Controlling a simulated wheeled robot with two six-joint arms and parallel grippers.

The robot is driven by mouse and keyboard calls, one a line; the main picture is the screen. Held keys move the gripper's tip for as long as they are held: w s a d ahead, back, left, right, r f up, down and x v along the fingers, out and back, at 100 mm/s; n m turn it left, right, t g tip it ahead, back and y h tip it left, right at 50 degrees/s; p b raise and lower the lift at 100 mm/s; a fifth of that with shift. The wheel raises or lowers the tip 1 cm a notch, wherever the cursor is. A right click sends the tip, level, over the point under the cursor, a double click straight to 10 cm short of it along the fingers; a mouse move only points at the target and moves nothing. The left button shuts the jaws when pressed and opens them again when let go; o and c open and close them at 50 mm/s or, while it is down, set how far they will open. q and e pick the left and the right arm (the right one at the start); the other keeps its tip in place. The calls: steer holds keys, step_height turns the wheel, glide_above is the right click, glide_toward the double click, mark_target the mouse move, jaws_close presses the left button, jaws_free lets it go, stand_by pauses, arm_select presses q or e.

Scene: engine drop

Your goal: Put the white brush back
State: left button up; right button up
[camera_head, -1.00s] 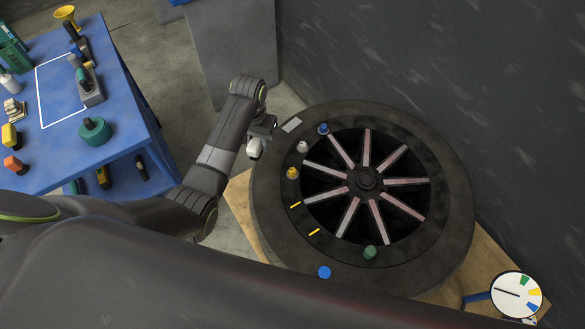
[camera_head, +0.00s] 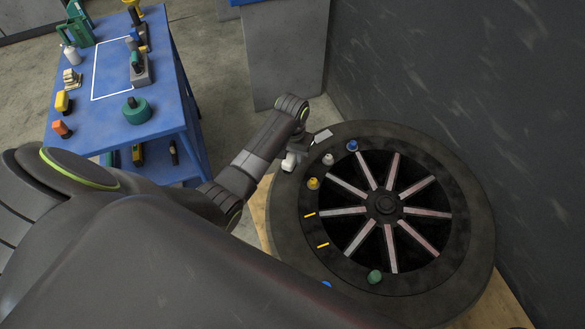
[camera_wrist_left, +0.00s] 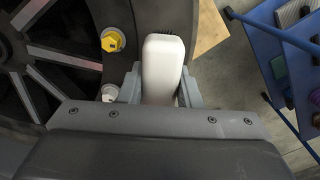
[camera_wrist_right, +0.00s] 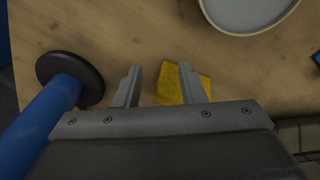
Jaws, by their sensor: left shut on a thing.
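My left gripper (camera_head: 291,155) is shut on the white brush (camera_wrist_left: 163,65), whose white body stands between the two fingers, with dark bristles just visible at its far end. In the head view the white brush (camera_head: 289,162) shows as a small white piece at the left rim of the round engine (camera_head: 475,215). I cannot tell whether it touches the rim. My right gripper (camera_wrist_right: 158,82) is open and empty over a wooden surface, near a yellow cloth (camera_wrist_right: 172,86). It is not visible in the head view.
A blue table (camera_head: 160,150) at left holds several tools and a white outlined rectangle (camera_head: 97,72) with bare space inside. A green round tool (camera_head: 137,112) sits nearby. Coloured caps line the engine rim. A blue-handled tool (camera_wrist_right: 50,105) and a grey dish (camera_wrist_right: 245,12) lie near my right gripper.

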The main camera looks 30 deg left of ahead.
arm_select(q)
step_height(320, 180, down, 2)
steer(key=shift+f, duration=0.25)
arm_select(e)
steer(key=shift+d+r, duration=0.15)
steer(key=shift+d, duration=0.15)
arm_select(q)
step_height(320, 180, down, 2)
steer(key=shift+f, duration=0.1)
steer(key=shift+f+p, duration=0.1)
steer(key=shift+p, duration=0.35)
arm_select(e)
steer(key=shift+r, duration=0.4)
arm_select(q)
steer(key=shift+f, duration=0.25)
arm_select(e)
steer(key=shift+r, duration=0.1)
arm_select(q)
steer(key=shift+f, duration=0.2)
steer(key=shift+f, duration=0.55)
arm_select(e)
steer(key=shift+f, duration=0.3)
arm_select(q)
steer(key=o, duration=0.9)
steer(key=shift+o, duration=0.2)
